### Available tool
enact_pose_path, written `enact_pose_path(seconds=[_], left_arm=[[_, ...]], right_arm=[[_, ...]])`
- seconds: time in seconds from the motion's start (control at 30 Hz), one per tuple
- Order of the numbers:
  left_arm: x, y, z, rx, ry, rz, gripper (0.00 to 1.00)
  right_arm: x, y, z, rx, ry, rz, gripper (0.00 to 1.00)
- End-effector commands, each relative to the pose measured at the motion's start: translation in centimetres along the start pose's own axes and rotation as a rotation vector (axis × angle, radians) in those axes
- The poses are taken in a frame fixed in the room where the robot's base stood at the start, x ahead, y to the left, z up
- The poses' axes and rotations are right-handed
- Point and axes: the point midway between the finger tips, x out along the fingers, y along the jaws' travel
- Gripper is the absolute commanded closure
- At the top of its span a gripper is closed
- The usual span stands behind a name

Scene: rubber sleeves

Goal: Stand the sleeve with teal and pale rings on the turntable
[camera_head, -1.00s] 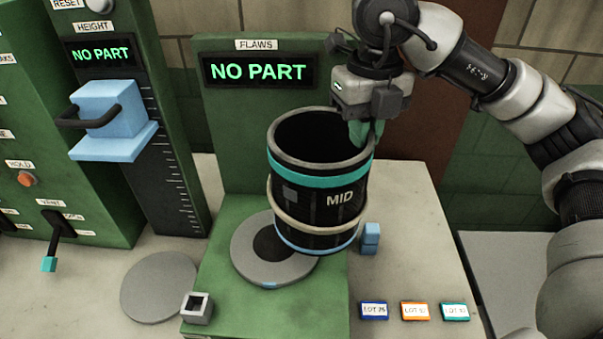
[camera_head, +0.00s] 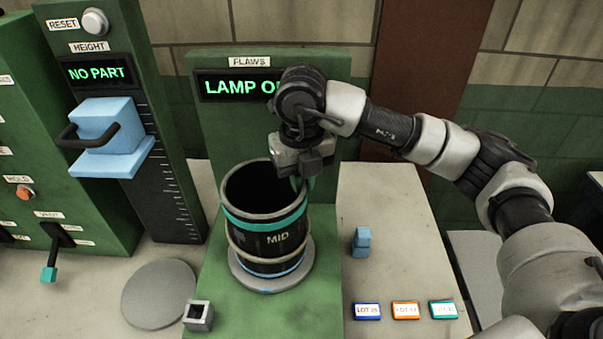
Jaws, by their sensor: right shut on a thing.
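The sleeve (camera_head: 262,243) is a black open-topped cylinder marked MID, with a teal ring near the top, a pale ring lower down and a blue line at its foot. It stands upright on the grey turntable (camera_head: 301,277), whose rim shows around its base. My right gripper (camera_head: 302,184) is shut on the sleeve's upper right wall. One finger shows outside the rim; the rest of the grip is partly hidden. My left gripper is not in view.
The FLAWS display (camera_head: 235,86) behind reads LAMP O, its end hidden by my right arm. A small grey open box (camera_head: 199,316) stands front left of the turntable. A blue block (camera_head: 361,242) and three LOT tags (camera_head: 405,310) lie right. A grey disc (camera_head: 160,293) lies left.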

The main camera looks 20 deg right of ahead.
Motion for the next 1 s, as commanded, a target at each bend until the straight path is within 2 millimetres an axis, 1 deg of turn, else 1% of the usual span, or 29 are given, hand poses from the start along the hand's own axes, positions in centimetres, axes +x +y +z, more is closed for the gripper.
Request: enact_pose_path(seconds=[0.13, 0.27, 0.3, 0.47, 0.73, 0.83, 0.87, 0.97, 1.0], left_arm=[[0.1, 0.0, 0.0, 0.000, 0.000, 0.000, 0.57], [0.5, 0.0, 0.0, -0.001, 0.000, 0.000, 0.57], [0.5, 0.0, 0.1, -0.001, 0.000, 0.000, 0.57], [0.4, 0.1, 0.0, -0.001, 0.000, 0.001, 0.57], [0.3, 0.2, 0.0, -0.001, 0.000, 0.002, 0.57], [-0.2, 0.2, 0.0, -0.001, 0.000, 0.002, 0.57], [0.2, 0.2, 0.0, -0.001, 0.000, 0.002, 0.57], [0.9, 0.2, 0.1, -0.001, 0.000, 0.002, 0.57], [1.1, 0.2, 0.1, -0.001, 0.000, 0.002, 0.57]], right_arm=[[-0.1, 0.0, 0.0, -0.001, -0.003, 0.003, 1.00], [0.2, 0.0, 0.0, -0.001, -0.003, 0.003, 1.00], [0.4, 0.0, 0.0, -0.001, 0.000, 0.000, 0.90], [0.3, 0.0, 0.0, 0.000, 0.000, 0.000, 0.66], [0.2, 0.0, 0.0, -0.001, 0.000, 0.000, 0.66], [-0.3, 0.0, 0.0, -0.001, 0.000, 0.001, 0.66], [-0.4, 0.0, 0.0, -0.001, -0.002, 0.001, 0.66], [-1.9, 0.1, 0.1, -0.001, -0.005, 0.002, 0.66], [-2.8, 0.1, 0.1, -0.002, -0.006, 0.003, 0.66]])
